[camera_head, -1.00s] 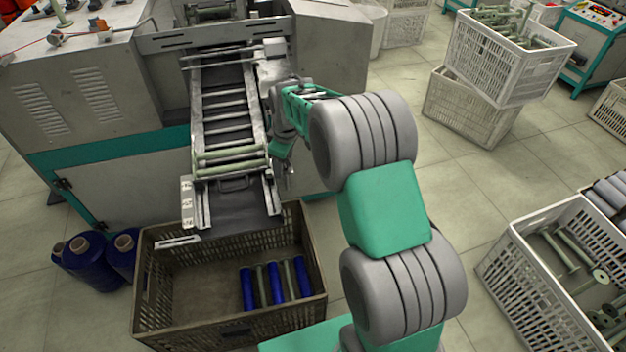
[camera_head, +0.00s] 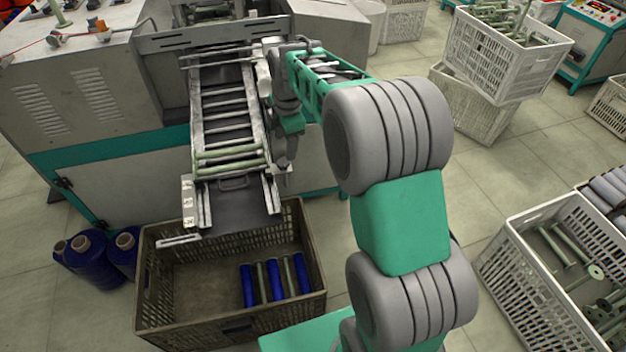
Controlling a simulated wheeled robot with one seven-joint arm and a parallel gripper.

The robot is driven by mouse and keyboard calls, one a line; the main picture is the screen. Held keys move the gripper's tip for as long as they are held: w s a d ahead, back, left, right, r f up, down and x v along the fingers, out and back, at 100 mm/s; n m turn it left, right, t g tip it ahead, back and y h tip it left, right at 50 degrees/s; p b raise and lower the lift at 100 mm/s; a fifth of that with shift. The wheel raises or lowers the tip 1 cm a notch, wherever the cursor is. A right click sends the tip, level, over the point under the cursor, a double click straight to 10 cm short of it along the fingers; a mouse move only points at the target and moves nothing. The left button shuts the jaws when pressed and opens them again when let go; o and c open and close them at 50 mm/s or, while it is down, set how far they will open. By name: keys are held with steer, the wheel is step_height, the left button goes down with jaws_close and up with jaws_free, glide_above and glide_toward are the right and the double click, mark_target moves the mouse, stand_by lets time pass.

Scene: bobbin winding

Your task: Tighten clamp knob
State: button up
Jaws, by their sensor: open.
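My gripper (camera_head: 284,163) points down beside the right rail of the inclined chute (camera_head: 226,120) on the winding machine. It is small in the picture and partly hidden by my own wrist. It is open and I see nothing held in it. A small bracket sits on the rail's lower right end, close to the fingertips; I cannot tell whether they touch it. I cannot make out the clamp knob clearly. Pale green bobbins (camera_head: 228,157) lie across the lower part of the chute.
A brown crate (camera_head: 160,318) with blue and green bobbins stands below the chute. Blue yarn cones (camera_head: 84,258) stand left of it. White crates (camera_head: 497,62) stand at the back right, and another white crate (camera_head: 515,290) stands at the right. Floor between is clear.

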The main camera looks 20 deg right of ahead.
steer(key=s+r+m+p, duration=0.2)
steer(key=s+r+m, duration=0.2)
steer(key=s+m, duration=0.4)
steer(key=s+r+m+p, duration=0.3)
steer(key=s+m, duration=0.6)
steer(key=s, duration=0.5)
steer(key=shift+s+a+r+t+h, duration=0.2)
steer(key=shift+s+r+t+h, duration=0.15)
steer(key=shift+r, duration=0.45)
steer(key=shift+m, duration=0.3)
steer(key=shift+s+f+m, duration=0.15)
steer(key=shift+s+m, duration=0.65)
steer(key=shift+s, duration=0.35)
